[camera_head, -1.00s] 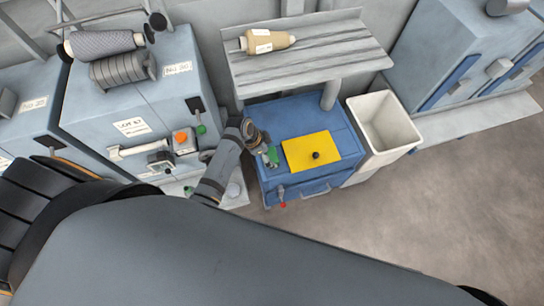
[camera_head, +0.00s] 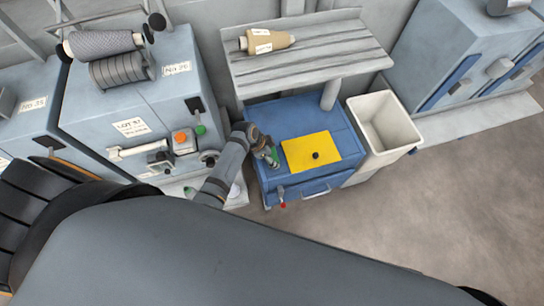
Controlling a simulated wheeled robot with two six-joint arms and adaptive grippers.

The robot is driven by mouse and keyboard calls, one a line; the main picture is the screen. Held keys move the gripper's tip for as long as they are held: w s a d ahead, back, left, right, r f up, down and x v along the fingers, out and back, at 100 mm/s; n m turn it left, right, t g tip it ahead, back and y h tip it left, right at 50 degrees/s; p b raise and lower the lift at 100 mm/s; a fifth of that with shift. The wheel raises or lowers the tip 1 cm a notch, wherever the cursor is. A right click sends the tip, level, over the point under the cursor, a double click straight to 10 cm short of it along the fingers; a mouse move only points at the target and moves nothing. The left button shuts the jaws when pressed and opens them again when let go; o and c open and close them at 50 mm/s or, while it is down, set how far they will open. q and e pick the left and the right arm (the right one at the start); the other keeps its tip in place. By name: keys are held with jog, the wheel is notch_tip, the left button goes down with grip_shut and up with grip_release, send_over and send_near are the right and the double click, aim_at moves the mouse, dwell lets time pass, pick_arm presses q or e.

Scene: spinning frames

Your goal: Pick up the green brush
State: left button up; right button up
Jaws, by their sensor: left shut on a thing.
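My left gripper (camera_head: 270,157) is over the left side of the blue cabinet top (camera_head: 295,118). It is shut on the green brush (camera_head: 274,160), of which only a small green part shows beside the fingers. The gripper hides the rest of it. I cannot tell whether the brush touches the cabinet top or is just above it. My right gripper is not in view.
A yellow sheet (camera_head: 325,140) with a small black knob lies right of the gripper. A grey shelf (camera_head: 320,65) with a tan yarn cone (camera_head: 272,41) overhangs behind. A white bin (camera_head: 388,125) stands at right. A grey machine (camera_head: 90,90) stands at left.

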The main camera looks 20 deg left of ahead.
pick_arm(q)
notch_tip(320, 180, up, 3)
jog(key=shift+w+f, duration=0.1)
jog(key=shift+f, duration=0.1)
jog(key=s+a+r, duration=0.1)
jog(key=s+r, duration=0.9)
jog(key=s, duration=0.4)
jog(key=shift+a+r+p, duration=0.2)
jog(key=shift+a+p, duration=0.15)
jog(key=shift+a, duration=0.05)
